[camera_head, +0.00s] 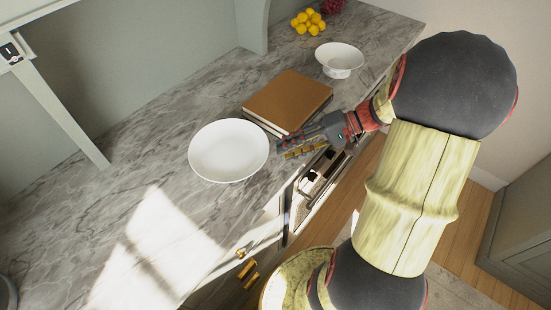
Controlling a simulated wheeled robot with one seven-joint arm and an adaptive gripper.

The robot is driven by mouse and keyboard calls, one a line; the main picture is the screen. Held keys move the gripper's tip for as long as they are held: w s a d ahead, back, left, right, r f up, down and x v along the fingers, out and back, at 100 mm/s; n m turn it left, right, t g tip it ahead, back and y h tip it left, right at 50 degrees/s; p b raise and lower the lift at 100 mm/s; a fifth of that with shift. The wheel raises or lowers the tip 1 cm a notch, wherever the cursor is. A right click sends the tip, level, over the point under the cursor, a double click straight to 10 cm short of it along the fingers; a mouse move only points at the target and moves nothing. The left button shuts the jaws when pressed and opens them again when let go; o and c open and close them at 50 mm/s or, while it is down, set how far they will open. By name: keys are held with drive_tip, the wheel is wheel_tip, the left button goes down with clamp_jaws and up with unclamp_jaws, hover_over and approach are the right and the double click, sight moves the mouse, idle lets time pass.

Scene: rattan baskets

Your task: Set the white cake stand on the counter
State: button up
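Two round white dishes stand on the grey marble counter (150,175). The small one at the back right is a footed white stand (339,55), with its short base showing. The larger white dish (228,148) is nearer, at the middle, seen from above; whether it has a foot underneath is hidden. I cannot tell for sure which is the cake stand. My gripper (281,148) is at the counter's front edge, just right of the larger dish and in front of the brown book. Its two fingers look apart with nothing between them. It appears not to touch the dish.
A brown book (287,98) lies between the two dishes. Yellow fruits (308,21) and dark red fruit (332,6) are at the back. An open drawer (318,188) with items is below my gripper.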

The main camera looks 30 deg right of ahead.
drive_tip(key=s+a+r+n+h, duration=0.6)
drive_tip(key=s+a+r+h, duration=0.3)
drive_tip(key=a, duration=0.4)
drive_tip(key=shift+a+r+h, duration=0.2)
drive_tip(key=shift+r+h, duration=0.7)
